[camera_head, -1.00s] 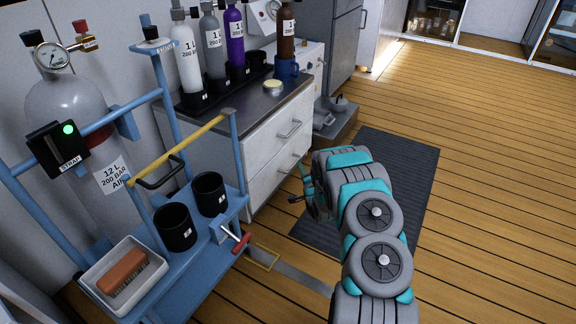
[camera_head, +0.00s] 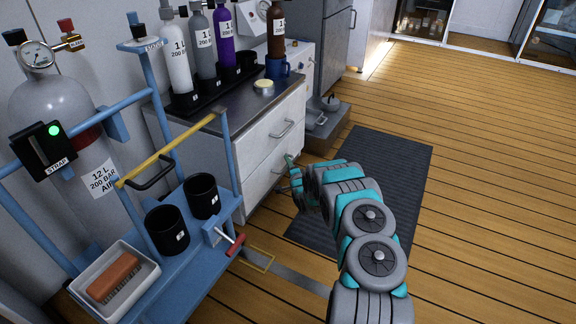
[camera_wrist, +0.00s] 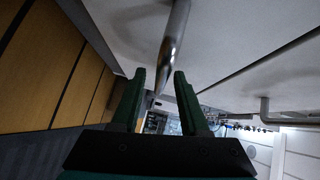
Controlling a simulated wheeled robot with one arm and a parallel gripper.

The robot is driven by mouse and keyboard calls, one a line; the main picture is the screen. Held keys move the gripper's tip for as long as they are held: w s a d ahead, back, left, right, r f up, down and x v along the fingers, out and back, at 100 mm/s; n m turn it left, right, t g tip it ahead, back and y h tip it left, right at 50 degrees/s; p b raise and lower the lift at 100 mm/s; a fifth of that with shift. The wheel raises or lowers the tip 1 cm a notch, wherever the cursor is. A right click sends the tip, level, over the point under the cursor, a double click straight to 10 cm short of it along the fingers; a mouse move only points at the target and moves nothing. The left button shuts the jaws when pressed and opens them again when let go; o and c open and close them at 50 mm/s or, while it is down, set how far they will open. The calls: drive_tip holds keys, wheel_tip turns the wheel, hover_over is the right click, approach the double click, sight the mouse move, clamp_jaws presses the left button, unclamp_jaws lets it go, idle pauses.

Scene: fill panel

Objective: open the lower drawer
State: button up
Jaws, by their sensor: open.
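The white drawer cabinet has an upper drawer (camera_head: 262,140) with a bar handle (camera_head: 283,130) and a lower drawer (camera_head: 258,182). Both drawers look shut. My gripper (camera_head: 290,163) is at the lower drawer's front and hides most of its handle in the head view. In the wrist view, my gripper (camera_wrist: 160,75) has its two green fingers apart, with the lower drawer's metal handle (camera_wrist: 174,40) lined up in the gap between the fingertips. I cannot tell whether the bar is fully between the fingers or touches either one. The other handle (camera_wrist: 265,110) shows at the right.
A blue trolley (camera_head: 200,262) with black cups and a brush tray stands at the left, near the cabinet. A dark mat (camera_head: 385,165) lies on open wooden floor to the right.

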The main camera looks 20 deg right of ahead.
drive_tip(key=shift+w, duration=0.2)
drive_tip(key=shift+c, duration=0.3)
clamp_jaws()
idle(1.1)
